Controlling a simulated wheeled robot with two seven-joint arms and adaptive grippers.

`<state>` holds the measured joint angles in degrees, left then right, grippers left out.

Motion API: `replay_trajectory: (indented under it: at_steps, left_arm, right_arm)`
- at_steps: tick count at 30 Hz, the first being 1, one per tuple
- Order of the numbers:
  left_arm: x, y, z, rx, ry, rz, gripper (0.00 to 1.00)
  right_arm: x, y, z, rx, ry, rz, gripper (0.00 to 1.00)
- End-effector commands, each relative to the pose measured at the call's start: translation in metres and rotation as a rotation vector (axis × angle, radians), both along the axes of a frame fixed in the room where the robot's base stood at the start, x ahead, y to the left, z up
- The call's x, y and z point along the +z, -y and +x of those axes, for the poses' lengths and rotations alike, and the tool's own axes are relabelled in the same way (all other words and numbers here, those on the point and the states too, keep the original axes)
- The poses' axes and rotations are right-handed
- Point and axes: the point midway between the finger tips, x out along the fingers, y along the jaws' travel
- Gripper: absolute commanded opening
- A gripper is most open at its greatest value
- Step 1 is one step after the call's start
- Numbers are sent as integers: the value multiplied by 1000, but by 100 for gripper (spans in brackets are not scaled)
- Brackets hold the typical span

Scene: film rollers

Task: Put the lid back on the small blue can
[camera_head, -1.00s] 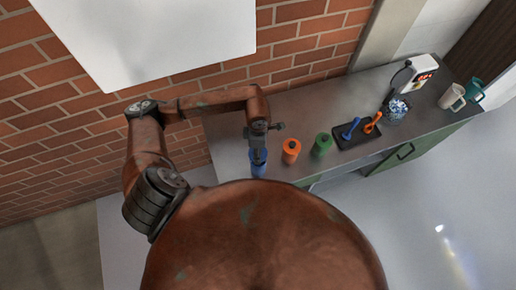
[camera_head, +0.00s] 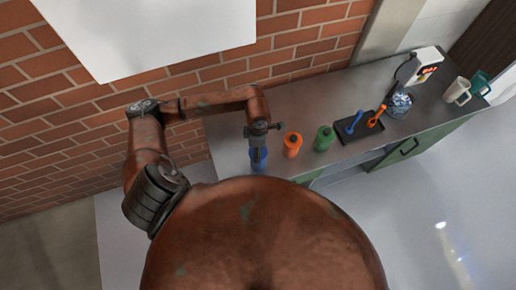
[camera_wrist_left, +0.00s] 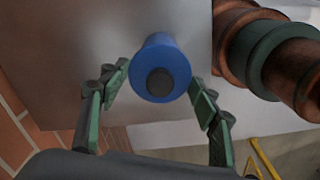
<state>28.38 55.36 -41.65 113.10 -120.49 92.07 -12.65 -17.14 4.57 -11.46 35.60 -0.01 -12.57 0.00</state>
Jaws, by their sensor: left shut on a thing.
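The blue can (camera_head: 259,166) stands near the left end of the grey counter, directly under my left gripper (camera_head: 258,146). In the left wrist view a round blue top with a dark round centre (camera_wrist_left: 161,54) lies between the two green fingers of my left gripper (camera_wrist_left: 161,76). My right gripper is out of view.
An orange can (camera_head: 292,146) and a green can (camera_head: 324,139) stand to the right. Beyond them are a black tray (camera_head: 368,139) with blue and orange tools, a patterned container (camera_head: 399,103), a white device (camera_head: 426,60) and two mugs (camera_head: 456,91). A brick wall (camera_head: 300,50) runs behind.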

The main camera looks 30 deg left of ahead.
Motion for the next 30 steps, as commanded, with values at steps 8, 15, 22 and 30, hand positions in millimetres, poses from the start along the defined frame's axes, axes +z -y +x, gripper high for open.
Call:
replay_trajectory:
  at_steps: [8, 15, 22, 30]
  left_arm:
    - [0, 0, 0, 0, 0, 0, 33]
    - [0, 0, 0, 0, 1, 0, 33]
    - [0, 1, 0, 0, 0, 1, 33]
    - [0, 1, 0, 0, 0, 0, 33]
  right_arm:
    - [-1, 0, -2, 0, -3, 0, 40]
    - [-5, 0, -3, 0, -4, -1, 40]
    - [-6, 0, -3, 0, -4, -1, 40]
    - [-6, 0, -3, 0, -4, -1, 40]
